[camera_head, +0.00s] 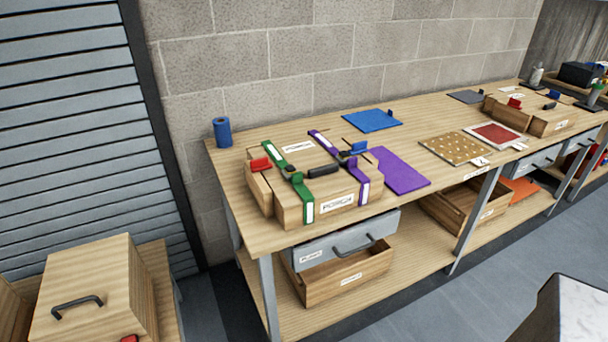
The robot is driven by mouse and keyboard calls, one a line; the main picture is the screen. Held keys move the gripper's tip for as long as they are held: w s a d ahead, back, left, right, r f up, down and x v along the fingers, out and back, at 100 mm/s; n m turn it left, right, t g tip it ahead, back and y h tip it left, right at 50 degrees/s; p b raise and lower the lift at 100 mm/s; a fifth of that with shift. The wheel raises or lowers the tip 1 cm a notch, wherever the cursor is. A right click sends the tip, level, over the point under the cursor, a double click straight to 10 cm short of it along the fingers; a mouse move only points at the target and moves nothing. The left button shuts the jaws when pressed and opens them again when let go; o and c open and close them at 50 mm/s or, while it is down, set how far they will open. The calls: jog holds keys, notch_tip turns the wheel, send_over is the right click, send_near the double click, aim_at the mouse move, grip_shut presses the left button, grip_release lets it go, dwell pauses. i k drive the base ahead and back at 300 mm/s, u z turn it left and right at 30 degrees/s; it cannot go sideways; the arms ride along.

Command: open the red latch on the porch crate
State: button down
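The porch crate (328,206) is a light wooden box with a PORCH label on its front, standing on the near left part of the long workbench. A green strap (290,178) and a purple strap (340,160) run over its lid. The red latch (261,164) is on the crate's left end, near the top. A blue latch (359,147) sits towards the right end. A dark handle (323,170) lies across the lid's middle. I cannot tell the red latch's exact position at this size. My gripper is not in view.
A blue roll (222,132) stands behind the crate to the left. A purple mat (399,170) lies close on its right. Below are a grey drawer (345,241) and an open wooden box (346,277). A handled wooden box (88,287) stands at lower left. Floor before the bench is clear.

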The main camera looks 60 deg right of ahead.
aim_at(260, 165)
jog(key=z, duration=1)
jog(key=k, duration=0.95)
jog(key=i, duration=0.65)
